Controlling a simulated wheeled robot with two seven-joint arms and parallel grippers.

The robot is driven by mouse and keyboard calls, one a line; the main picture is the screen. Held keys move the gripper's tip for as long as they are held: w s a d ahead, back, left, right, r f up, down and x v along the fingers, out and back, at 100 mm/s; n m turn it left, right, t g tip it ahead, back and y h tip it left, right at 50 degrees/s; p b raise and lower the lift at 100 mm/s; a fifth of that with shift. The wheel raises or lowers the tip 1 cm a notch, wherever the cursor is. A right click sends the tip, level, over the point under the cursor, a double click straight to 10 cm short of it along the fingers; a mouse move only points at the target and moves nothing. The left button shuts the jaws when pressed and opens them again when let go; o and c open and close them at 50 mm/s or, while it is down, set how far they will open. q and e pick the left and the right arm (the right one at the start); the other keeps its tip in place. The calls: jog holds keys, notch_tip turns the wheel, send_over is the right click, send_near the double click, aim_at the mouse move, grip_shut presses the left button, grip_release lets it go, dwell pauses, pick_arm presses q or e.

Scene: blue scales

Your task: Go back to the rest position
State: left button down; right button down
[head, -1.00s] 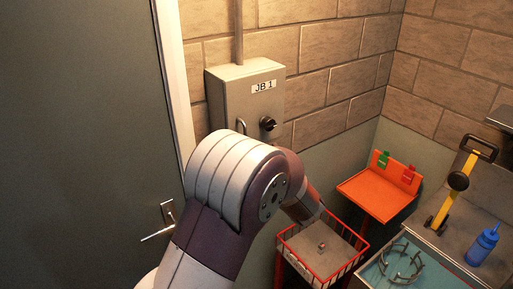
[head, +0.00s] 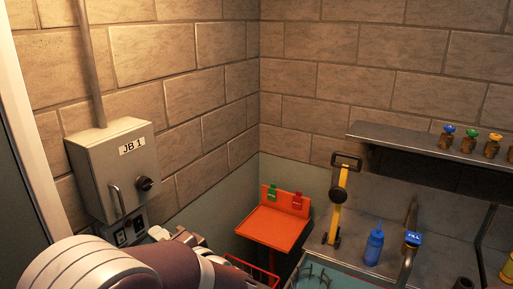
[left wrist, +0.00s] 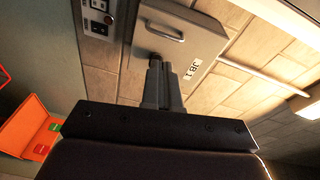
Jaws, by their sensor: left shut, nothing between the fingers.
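My left arm comes in along the bottom left of the head view, with its elbow and forearm low in the picture. My left gripper (head: 158,233) is partly hidden behind the arm, below the grey box marked JB 1 (head: 105,175). In the left wrist view the two fingers of the gripper (left wrist: 155,64) are together, with nothing between them. They point towards the box (left wrist: 205,40), which shows tilted behind them; I cannot tell the exact gap. My right gripper is in neither view.
A small switch panel (head: 128,232) is on the wall under the box. An orange tray stand (head: 270,229) and a red wire basket (head: 262,270) are right of my arm. A counter holds a blue bottle (head: 374,247) and a yellow-handled tool (head: 336,215). A shelf (head: 395,137) hangs above.

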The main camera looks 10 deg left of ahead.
pick_arm(q)
jog(key=w+d+f+n+t+h, duration=0.2)
jog(key=w+d+f+h, duration=0.1)
jog(key=d+f+h, duration=1)
jog(key=s+d+f+n+g+h+b, duration=0.1)
jog(key=s+f+g+h, duration=0.15)
jog(key=s+g, duration=0.2)
jog(key=s+d+f+n+g+h, duration=0.1)
jog(key=s+f+g, duration=0.25)
jog(key=s, duration=0.25)
jog(key=s+a+f+g+y+b, duration=0.1)
jog(key=s+a+f+g+y, duration=0.1)
jog(key=s+a, duration=0.4)
jog(key=shift+s+a+n, duration=0.35)
jog(key=shift+a+n, duration=0.05)
jog(key=shift+a, duration=0.15)
